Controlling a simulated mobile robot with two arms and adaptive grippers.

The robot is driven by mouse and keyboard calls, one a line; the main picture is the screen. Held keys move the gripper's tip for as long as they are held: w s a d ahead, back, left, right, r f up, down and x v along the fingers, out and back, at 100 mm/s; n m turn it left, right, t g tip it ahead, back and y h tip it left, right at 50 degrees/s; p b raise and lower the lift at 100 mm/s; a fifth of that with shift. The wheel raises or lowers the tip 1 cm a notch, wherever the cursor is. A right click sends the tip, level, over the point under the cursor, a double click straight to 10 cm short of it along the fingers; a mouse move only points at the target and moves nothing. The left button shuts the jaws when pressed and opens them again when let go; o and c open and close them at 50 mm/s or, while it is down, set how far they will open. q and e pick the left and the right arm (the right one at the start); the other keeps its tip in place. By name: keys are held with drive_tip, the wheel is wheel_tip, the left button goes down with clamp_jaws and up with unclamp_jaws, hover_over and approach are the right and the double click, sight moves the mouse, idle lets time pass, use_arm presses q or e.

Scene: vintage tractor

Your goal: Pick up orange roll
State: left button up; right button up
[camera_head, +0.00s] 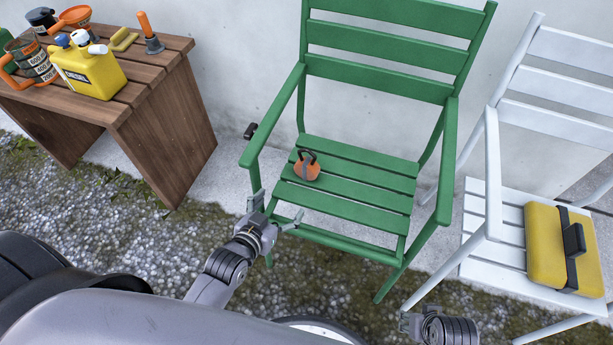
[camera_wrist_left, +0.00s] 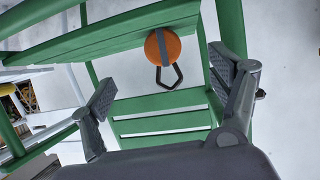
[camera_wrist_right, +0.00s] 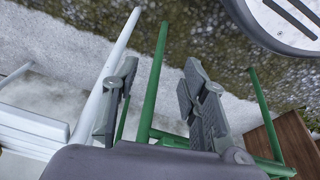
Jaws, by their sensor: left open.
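The orange roll (camera_head: 307,168), a small round orange thing with a dark strap or loop, rests on the seat of the green chair (camera_head: 345,185). In the left wrist view the orange roll (camera_wrist_left: 170,46) shows above the middle, between and beyond the fingers. My left gripper (camera_head: 277,207) is open and empty at the front edge of the green seat, short of the roll and apart from it. My right gripper (camera_wrist_right: 160,72) is open and empty in its wrist view. In the head view it is low at the right, below the white chair.
A white chair (camera_head: 482,215) at the right holds a yellow case (camera_head: 546,245) with a dark band. A wooden table (camera_head: 165,120) at the left holds a yellow canister (camera_head: 92,75), measuring jugs and other items. The green chair's armrests flank its seat. A wall stands behind.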

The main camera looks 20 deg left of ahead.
sight(304, 172)
use_arm(q)
drive_tip(key=b+x, duration=0.1)
drive_tip(key=x, duration=0.2)
drive_tip(key=r+b+x, duration=0.1)
drive_tip(key=x, duration=0.3)
drive_tip(key=b+x, duration=0.1)
drive_tip(key=x, duration=0.3)
drive_tip(key=shift+w+d+r, duration=0.1)
drive_tip(key=shift+w+r, duration=0.2)
drive_tip(key=shift+w, duration=0.25)
drive_tip(key=b+x, duration=0.2)
drive_tip(key=x, duration=0.4)
drive_tip(key=shift+r, duration=0.2)
use_arm(e)
drive_tip(key=w+v, duration=0.1)
drive_tip(key=v, duration=0.8)
drive_tip(key=shift+r+t, duration=0.35)
drive_tip(key=shift+t, duration=0.05)
drive_tip(key=shift+s+d, duration=0.1)
use_arm(q)
drive_tip(key=c, duration=1.3)
drive_tip(key=shift+r+t, duration=0.1)
drive_tip(key=shift+t, duration=0.2)
drive_tip(key=shift+c, duration=0.4)
drive_tip(key=shift+r, duration=0.1)
